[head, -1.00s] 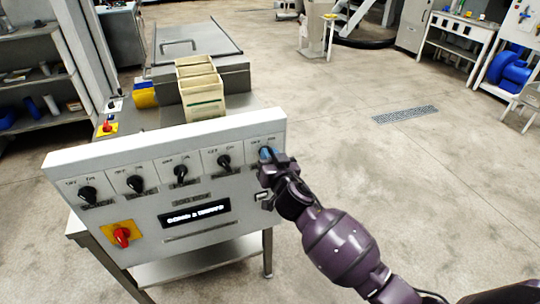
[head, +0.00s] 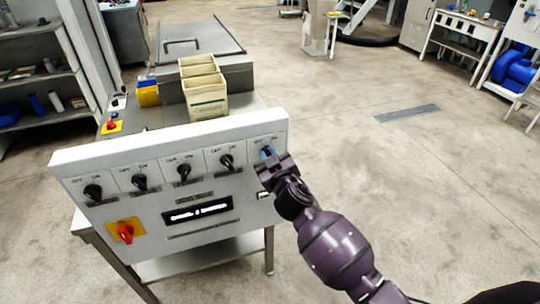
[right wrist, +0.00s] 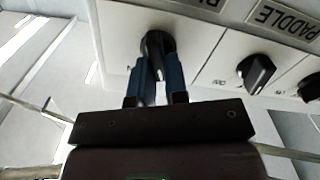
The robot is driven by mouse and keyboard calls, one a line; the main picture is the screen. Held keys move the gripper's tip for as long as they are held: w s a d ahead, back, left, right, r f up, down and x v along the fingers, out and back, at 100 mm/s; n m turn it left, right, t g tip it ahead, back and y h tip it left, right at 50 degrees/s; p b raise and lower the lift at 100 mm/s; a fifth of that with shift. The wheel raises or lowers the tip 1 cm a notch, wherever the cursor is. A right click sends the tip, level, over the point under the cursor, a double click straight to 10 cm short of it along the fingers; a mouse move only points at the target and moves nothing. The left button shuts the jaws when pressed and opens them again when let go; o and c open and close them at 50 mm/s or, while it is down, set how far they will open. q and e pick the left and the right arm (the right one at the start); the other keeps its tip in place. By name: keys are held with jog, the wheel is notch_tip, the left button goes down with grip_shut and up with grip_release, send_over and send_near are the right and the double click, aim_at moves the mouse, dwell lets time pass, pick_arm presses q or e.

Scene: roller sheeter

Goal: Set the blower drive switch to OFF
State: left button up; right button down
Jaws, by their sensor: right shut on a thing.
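A white control panel (head: 75,160) carries a row of black rotary switches with small OFF and ON marks. My right gripper (head: 268,154) is at the rightmost switch and mostly hides it in the head view. In the right wrist view, the blue fingers of my right gripper (right wrist: 158,66) are closed around this black knob (right wrist: 158,42), one on each side. The label by it is cut off; the neighbouring label reads PADDLE. The gripped knob's exact angle is hard to tell. My left gripper is not in view.
The neighbouring knob (head: 227,161) is close to the left of my gripper. A red switch on a yellow plate (head: 125,231) and a lit display (head: 197,214) are lower on the panel. Cream containers (head: 204,95) stand behind it.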

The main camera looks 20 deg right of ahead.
dwell(0.3)
jog(key=c, duration=1.1)
grip_release()
jog(key=shift+c, duration=0.2)
jog(key=shift+s, duration=0.15)
jog(key=s, duration=1)
jog(key=shift+s+d, duration=0.15)
jog(key=shift+s, duration=0.1)
jog(key=s+d+f+m+g, duration=0.2)
jog(key=s+d+f+g, duration=0.1)
jog(key=s+f, duration=0.6)
jog(key=s+d+f+m+g, duration=0.2)
jog(key=s+d+f, duration=0.4)
jog(key=s+f, duration=0.4)
jog(key=shift+s+d+g+h, duration=0.3)
jog(key=shift+s+g+h, duration=0.1)
jog(key=shift+s+g, duration=0.25)
